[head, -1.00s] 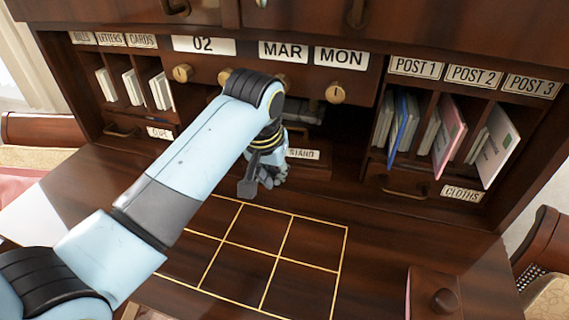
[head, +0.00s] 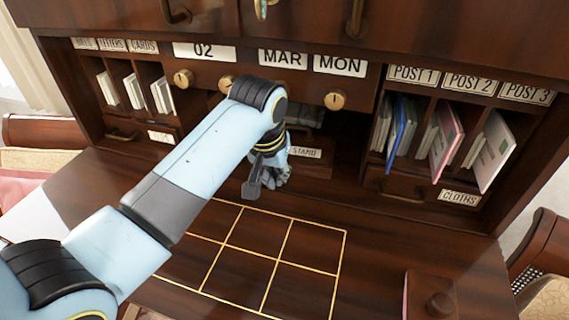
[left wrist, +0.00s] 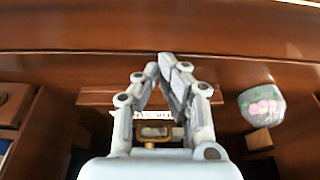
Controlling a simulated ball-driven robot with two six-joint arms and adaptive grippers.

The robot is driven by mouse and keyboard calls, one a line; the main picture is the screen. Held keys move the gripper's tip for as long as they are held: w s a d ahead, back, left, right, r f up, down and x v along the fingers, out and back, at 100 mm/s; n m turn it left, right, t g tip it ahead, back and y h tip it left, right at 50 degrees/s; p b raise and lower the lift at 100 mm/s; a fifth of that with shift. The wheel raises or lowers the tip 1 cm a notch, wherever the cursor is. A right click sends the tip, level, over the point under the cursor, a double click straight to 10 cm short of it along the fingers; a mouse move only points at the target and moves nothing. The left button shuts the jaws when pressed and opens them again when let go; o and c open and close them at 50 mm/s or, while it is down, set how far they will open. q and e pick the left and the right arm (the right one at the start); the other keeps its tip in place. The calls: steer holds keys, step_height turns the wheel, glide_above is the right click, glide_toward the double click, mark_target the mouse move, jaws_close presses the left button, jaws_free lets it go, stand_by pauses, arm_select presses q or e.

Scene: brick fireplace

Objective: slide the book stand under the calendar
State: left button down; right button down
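The wooden book stand (head: 313,168), with a white STAND label (head: 305,153), sits in the recess below the calendar (head: 283,56), which reads 02 MAR MON. My left gripper (head: 276,181) hangs in front of the stand and hides its left part. In the left wrist view its fingertips (left wrist: 166,66) come together with nothing visible between them. A brass pull (left wrist: 154,131) and part of a white label show behind the fingers there. I cannot tell whether the gripper touches the stand. My right gripper is in neither view.
Letter slots (head: 133,90) stand at the left and post slots (head: 440,130) at the right. Brass knobs (head: 334,101) line the calendar's lower edge. A rounded paperweight (left wrist: 262,105) shows in the left wrist view.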

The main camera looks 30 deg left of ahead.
arm_select(q)
steer(key=shift+s, duration=0.2)
steer(key=shift+s+f, duration=0.2)
steer(key=shift+s, duration=0.15)
steer(key=shift+s+r, duration=0.1)
steer(key=shift+s, duration=0.6)
steer(key=shift+w+r, duration=0.1)
steer(key=shift+r, duration=0.7)
step_height(320, 180, up, 7)
steer(key=shift+f, duration=0.2)
